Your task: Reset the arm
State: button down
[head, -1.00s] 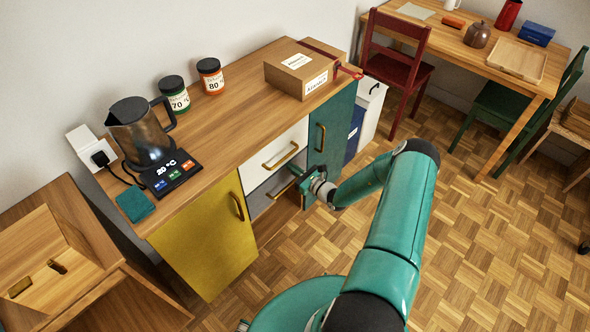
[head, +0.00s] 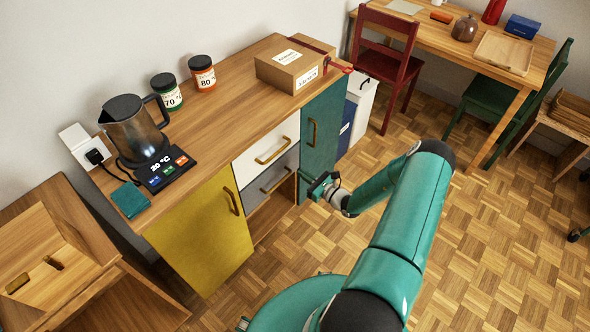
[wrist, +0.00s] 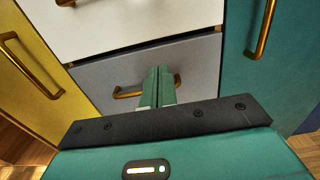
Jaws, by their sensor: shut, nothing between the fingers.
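My gripper (head: 320,185) is at the end of my teal arm, in front of the cabinet, near the grey drawer (head: 284,181) and the teal door (head: 318,132). In the wrist view, the two teal fingers of my gripper (wrist: 159,86) are together with nothing between them. They point at the grey drawer (wrist: 200,68) and overlap the brass handle (wrist: 128,93) in the picture. The handle shows on both sides of the fingers. I cannot tell for sure how far the fingertips are from it. The drawer looks closed.
The cabinet has a white drawer (head: 268,148) and a yellow door (head: 205,235). On its top stand a kettle (head: 135,130), two jars and a cardboard box (head: 287,70). A red chair (head: 388,55) and a table are at the back right. The parquet floor (head: 480,240) is mostly clear.

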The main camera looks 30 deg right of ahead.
jog(key=v, duration=0.5)
jog(key=s+a+r+n+g+y, duration=0.1)
jog(key=a+r+n+g+y, duration=0.1)
jog(key=a+r+n+g, duration=0.85)
jog(key=s+a+r+n+g+y, duration=0.15)
jog(key=a+r+n+g, duration=0.45)
jog(key=r, duration=0.9)
jog(key=s+a+r+n+t+h, duration=0.2)
jog(key=s+a+r+n+h, duration=0.1)
jog(key=s+r+n+h, duration=0.2)
jog(key=s+a+r+n+t+h, duration=0.3)
jog(key=s+a+r+n+h, duration=0.1)
jog(key=s+r+n, duration=0.6)
jog(key=shift+s+a+r+h, duration=0.3)
jog(key=shift+s+r, duration=1.6)
jog(key=shift+r, duration=1.05)
jog(key=shift+n, duration=0.25)
